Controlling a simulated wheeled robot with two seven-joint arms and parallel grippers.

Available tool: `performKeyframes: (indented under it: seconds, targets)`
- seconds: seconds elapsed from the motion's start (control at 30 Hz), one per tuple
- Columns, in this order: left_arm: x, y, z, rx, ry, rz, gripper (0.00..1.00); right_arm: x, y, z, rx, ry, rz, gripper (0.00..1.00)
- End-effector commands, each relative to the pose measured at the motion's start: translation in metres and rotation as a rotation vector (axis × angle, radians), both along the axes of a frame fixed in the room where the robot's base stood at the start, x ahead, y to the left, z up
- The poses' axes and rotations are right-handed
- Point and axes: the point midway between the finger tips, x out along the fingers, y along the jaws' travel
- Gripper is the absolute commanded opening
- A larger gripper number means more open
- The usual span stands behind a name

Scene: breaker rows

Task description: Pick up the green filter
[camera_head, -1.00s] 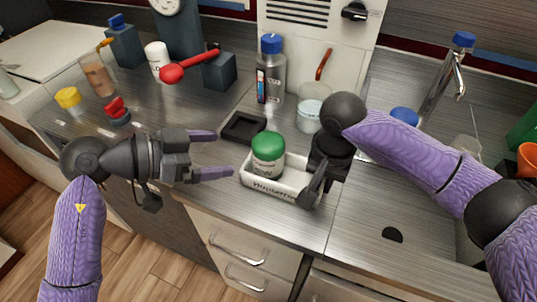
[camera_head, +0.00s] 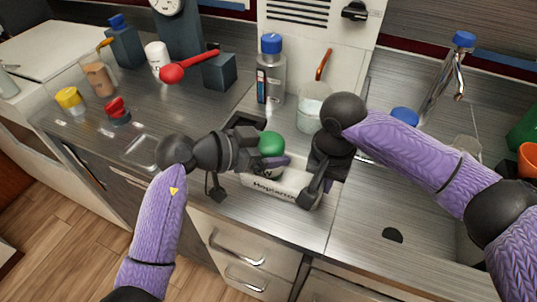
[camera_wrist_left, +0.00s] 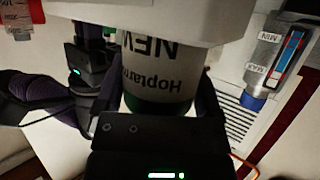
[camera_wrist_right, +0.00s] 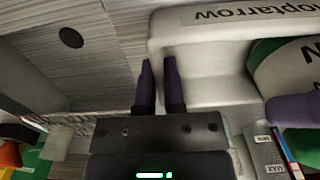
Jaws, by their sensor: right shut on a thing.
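The green filter (camera_head: 271,143) is a white cylinder with a green cap, upright in a white tray (camera_head: 275,190) on the counter. My left gripper (camera_head: 280,164) is at the filter, and its arm hides part of it in the head view. In the left wrist view the white labelled side of the filter (camera_wrist_left: 155,75) lies between the two fingers (camera_wrist_left: 163,90), which are spread with no clear grip. My right gripper (camera_head: 313,196) is at the tray's right end. In the right wrist view its fingers (camera_wrist_right: 160,75) are closed on the tray's wall (camera_wrist_right: 205,90).
A grey bottle with a blue cap (camera_head: 271,70) and a clear beaker (camera_head: 313,105) stand behind the tray. The sink and faucet (camera_head: 446,75) are at right.

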Motion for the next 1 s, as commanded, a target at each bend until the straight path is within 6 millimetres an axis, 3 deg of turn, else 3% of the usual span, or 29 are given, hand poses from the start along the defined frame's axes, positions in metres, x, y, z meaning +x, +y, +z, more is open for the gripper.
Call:
performKeyframes:
  seconds: [0.03, 0.37, 0.63, 0.9, 1.0]
  targets:
    - [0.0, 0.0, 0.0, 0.0, 0.0, 0.0, 0.7, 0.0, 0.0, 0.0, 0.0, 0.0, 0.0, 0.0]
    - [0.0, 0.0, 0.0, 0.0, 0.0, 0.0, 0.02, 0.0, 0.0, 0.0, 0.0, 0.0, 0.0, 0.0]
    - [0.001, 0.0, 0.01, -0.001, -0.006, -0.001, 0.02, 0.0, 0.0, 0.0, 0.0, 0.0, 0.0, 0.0]
    - [0.001, 0.0, 0.079, 0.001, -0.009, 0.0, 0.02, 0.0, 0.0, 0.0, 0.0, 0.0, 0.0, 0.0]
    - [0.001, 0.0, 0.094, 0.0, -0.006, 0.0, 0.02, 0.0, 0.0, 0.0, 0.0, 0.0, 0.0, 0.0]
